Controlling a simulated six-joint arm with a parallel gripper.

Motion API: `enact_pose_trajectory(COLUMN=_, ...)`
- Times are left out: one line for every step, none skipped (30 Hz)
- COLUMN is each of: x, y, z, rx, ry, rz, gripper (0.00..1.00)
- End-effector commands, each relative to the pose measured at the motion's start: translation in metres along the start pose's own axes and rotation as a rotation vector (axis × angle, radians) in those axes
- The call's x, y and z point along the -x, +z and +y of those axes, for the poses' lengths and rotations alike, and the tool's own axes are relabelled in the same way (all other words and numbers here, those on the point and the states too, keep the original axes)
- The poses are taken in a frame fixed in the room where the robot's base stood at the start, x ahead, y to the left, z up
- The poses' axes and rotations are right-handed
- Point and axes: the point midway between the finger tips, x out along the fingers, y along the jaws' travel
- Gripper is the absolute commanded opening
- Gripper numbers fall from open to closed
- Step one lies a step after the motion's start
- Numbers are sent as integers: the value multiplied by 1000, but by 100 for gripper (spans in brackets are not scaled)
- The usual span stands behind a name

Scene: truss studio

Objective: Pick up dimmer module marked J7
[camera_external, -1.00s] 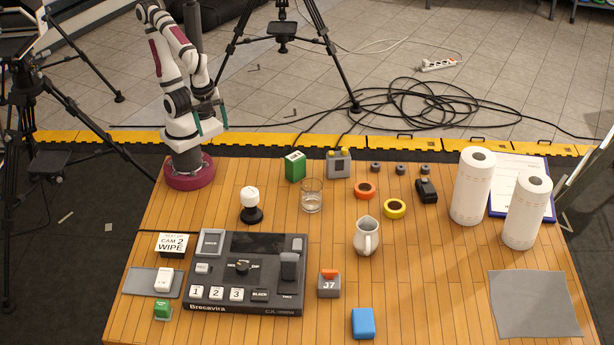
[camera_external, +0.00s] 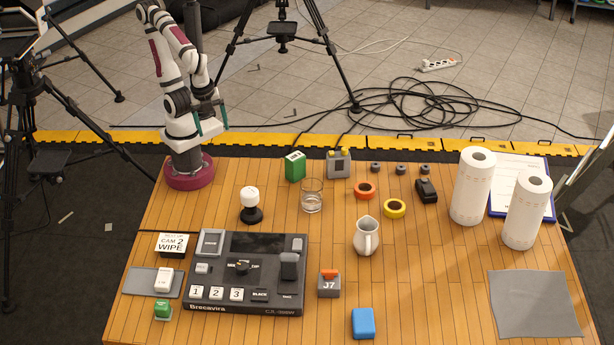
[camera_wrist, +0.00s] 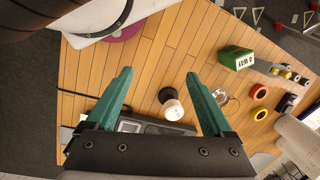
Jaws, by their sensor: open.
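The dimmer module marked J7 (camera_external: 329,284) is a small dark grey box with an orange top part and white J7 lettering. It stands upright on the wooden table, just right of the switcher console (camera_external: 245,272). I cannot make it out in the wrist view. My gripper (camera_external: 210,120) is high at the back left, over my base and far from the module. In the wrist view its two green fingers (camera_wrist: 158,95) are spread apart with nothing between them.
A white jug (camera_external: 367,237) stands behind and right of the module, and a blue block (camera_external: 363,323) lies in front of it. A glass (camera_external: 312,196), black-and-white knob (camera_external: 250,205) and green box (camera_external: 295,166) stand farther back. Table right of the blue block is clear up to a grey cloth (camera_external: 535,304).

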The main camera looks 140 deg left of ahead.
Motion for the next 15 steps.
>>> enact_pose_trajectory(x=0, y=0, z=0, rx=0, ry=0, rz=0, gripper=90)
enact_pose_trajectory(x=0, y=0, z=0, rx=0, ry=0, rz=0, gripper=90)
enact_pose_trajectory(x=0, y=0, z=0, rx=0, ry=0, rz=0, gripper=90)
enact_pose_trajectory(x=0, y=0, z=0, rx=0, ry=0, rz=0, gripper=90)
enact_pose_trajectory(x=0, y=0, z=0, rx=0, ry=0, rz=0, gripper=90)
enact_pose_trajectory(x=0, y=0, z=0, rx=0, ry=0, rz=0, gripper=90)
enact_pose_trajectory(x=0, y=0, z=0, rx=-1, ry=2, rz=0, gripper=90)
enact_pose_trajectory(x=1, y=-2, z=0, rx=-5, ry=11, rz=1, gripper=90)
enact_pose_trajectory(x=2, y=-10, z=2, rx=-18, ry=43, rz=2, gripper=90)
enact_pose_trajectory(x=4, y=-19, z=3, rx=-35, ry=82, rz=9, gripper=90)
enact_pose_trajectory(x=7, y=-33, z=5, rx=-59, ry=136, rz=21, gripper=90)
enact_pose_trajectory(x=10, y=-58, z=6, rx=-98, ry=226, rz=53, gripper=90)
enact_pose_trajectory(x=12, y=-81, z=5, rx=-130, ry=301, rz=93, gripper=90)
enact_pose_trajectory(x=13, y=-107, z=1, rx=-161, ry=375, rz=147, gripper=90)
enact_pose_trajectory(x=12, y=-144, z=-8, rx=-199, ry=464, rz=238, gripper=90)
